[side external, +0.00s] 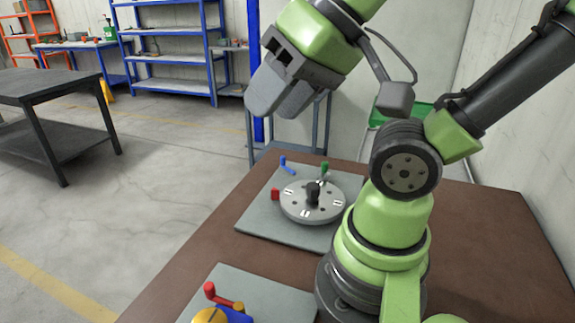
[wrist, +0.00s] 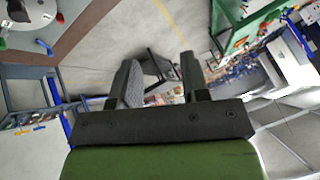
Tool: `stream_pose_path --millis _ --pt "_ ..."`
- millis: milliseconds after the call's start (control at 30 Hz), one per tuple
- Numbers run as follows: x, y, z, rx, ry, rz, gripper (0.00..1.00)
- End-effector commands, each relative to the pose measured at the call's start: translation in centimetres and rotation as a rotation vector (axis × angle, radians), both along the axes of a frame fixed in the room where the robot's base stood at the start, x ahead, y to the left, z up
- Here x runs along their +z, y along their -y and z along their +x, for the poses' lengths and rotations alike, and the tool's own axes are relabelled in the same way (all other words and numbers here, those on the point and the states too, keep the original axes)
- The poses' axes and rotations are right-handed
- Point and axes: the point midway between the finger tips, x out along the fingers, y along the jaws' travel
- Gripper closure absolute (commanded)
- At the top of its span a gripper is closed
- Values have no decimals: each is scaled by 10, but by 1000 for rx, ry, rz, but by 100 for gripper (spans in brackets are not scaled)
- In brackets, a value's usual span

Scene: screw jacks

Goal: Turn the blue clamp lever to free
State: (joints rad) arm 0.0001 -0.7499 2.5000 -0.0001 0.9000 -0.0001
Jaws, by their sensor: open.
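The blue clamp lever (side external: 286,165) is on the far grey plate (side external: 262,222), at the back-left of the round grey disc (side external: 296,210). Its knob end stands up, and its arm reaches toward the disc; whether it touches the disc cannot be told. In the wrist view, the blue lever (wrist: 43,47) shows small at the upper left, beside part of the disc (wrist: 30,20). My gripper (side external: 278,103) is open and empty, high above the plate and apart from the lever. In the wrist view, its two fingers (wrist: 158,75) are spread, with only distant room between them.
Beside the disc are a green lever (side external: 324,168) and a red lever (side external: 275,194); a dark knob (side external: 313,192) stands at its centre. A nearer plate (side external: 275,293) holds a red-knobbed lever (side external: 217,295) and a yellow dome (side external: 208,315). Brown tabletop (side external: 190,262) between the plates is bare.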

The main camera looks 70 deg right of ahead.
Motion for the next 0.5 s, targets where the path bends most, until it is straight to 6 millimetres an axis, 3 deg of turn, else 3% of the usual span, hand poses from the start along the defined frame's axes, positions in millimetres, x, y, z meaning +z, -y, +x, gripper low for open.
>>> stream_pose_path --millis 133,267,500 --pt "4 5 10 -5 -17 -20 58" --pt "12 23 39 -15 -70 -78 58" --pt "6 92 110 -16 -225 -194 58"
